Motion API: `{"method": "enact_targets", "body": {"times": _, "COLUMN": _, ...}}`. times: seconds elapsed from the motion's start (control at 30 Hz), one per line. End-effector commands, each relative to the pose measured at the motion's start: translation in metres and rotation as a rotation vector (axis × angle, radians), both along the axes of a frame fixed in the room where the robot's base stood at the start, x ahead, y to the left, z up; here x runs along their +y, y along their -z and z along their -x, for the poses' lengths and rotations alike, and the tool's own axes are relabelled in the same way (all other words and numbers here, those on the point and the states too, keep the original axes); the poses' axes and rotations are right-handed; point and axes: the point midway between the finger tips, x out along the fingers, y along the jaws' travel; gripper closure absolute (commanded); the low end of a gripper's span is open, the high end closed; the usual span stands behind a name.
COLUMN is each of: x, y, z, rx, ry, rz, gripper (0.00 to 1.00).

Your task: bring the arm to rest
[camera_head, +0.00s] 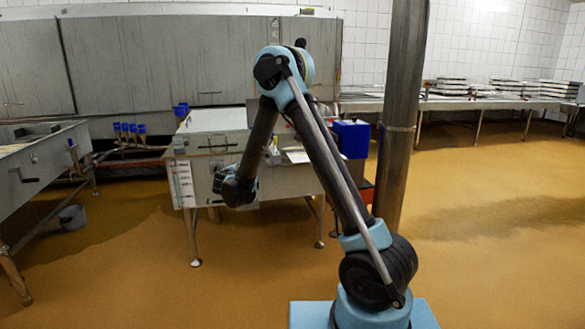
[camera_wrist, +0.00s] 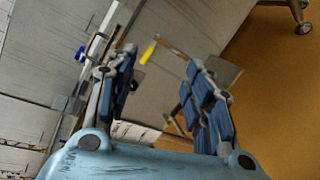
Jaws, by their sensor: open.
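My gripper (camera_wrist: 165,100) is open in the wrist view, with its two blue-padded fingers apart. I see nothing held between them. In the head view my arm rises from its base at the lower right, bends at a high elbow and hangs down to the left. Its wrist end is above the floor in front of a steel cabinet (camera_head: 215,122). The gripper fingers cannot be made out in the head view.
A steel vat (camera_head: 40,160) stands at the left, with a grey bucket (camera_head: 72,217) beneath it. A steel pillar (camera_head: 402,120) rises behind my arm. A long table (camera_head: 480,104) with stacked trays is at the back right. The brown floor (camera_head: 480,250) at right is clear.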

Motion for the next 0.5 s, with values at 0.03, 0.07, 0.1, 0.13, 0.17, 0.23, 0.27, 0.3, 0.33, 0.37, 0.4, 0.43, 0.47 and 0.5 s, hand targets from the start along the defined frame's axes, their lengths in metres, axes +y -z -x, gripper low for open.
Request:
{"method": "enact_targets", "body": {"times": 0.03, "x": -0.020, "y": -0.010, "z": -0.001, "rx": 0.020, "ry": 0.031, "rz": -0.025, "gripper": 0.53}}
{"method": "enact_targets", "body": {"times": 0.07, "x": -0.031, "y": -0.014, "z": -0.001, "rx": 0.033, "ry": 0.050, "rz": -0.043, "gripper": 0.53}}
{"method": "enact_targets", "body": {"times": 0.1, "x": -0.044, "y": -0.020, "z": -0.001, "rx": 0.049, "ry": 0.075, "rz": -0.066, "gripper": 0.53}}
{"method": "enact_targets", "body": {"times": 0.13, "x": -0.054, "y": -0.024, "z": 0.000, "rx": 0.062, "ry": 0.092, "rz": -0.084, "gripper": 0.53}}
{"method": "enact_targets", "body": {"times": 0.17, "x": -0.065, "y": -0.028, "z": 0.001, "rx": 0.072, "ry": 0.111, "rz": -0.100, "gripper": 0.53}}
{"method": "enact_targets", "body": {"times": 0.23, "x": -0.089, "y": -0.037, "z": 0.004, "rx": 0.101, "ry": 0.154, "rz": -0.142, "gripper": 0.53}}
{"method": "enact_targets", "body": {"times": 0.27, "x": -0.100, "y": -0.041, "z": 0.006, "rx": 0.112, "ry": 0.173, "rz": -0.159, "gripper": 0.53}}
{"method": "enact_targets", "body": {"times": 0.3, "x": -0.112, "y": -0.045, "z": 0.009, "rx": 0.128, "ry": 0.196, "rz": -0.183, "gripper": 0.53}}
{"method": "enact_targets", "body": {"times": 0.33, "x": -0.122, "y": -0.049, "z": 0.011, "rx": 0.139, "ry": 0.216, "rz": -0.200, "gripper": 0.53}}
{"method": "enact_targets", "body": {"times": 0.37, "x": -0.133, "y": -0.052, "z": 0.014, "rx": 0.150, "ry": 0.235, "rz": -0.218, "gripper": 0.53}}
{"method": "enact_targets", "body": {"times": 0.4, "x": -0.147, "y": -0.056, "z": 0.018, "rx": 0.165, "ry": 0.260, "rz": -0.240, "gripper": 0.53}}
{"method": "enact_targets", "body": {"times": 0.43, "x": -0.156, "y": -0.059, "z": 0.021, "rx": 0.175, "ry": 0.279, "rz": -0.258, "gripper": 0.53}}
{"method": "enact_targets", "body": {"times": 0.47, "x": -0.167, "y": -0.061, "z": 0.024, "rx": 0.187, "ry": 0.299, "rz": -0.277, "gripper": 0.53}}
{"method": "enact_targets", "body": {"times": 0.5, "x": -0.180, "y": -0.065, "z": 0.029, "rx": 0.201, "ry": 0.324, "rz": -0.299, "gripper": 0.53}}
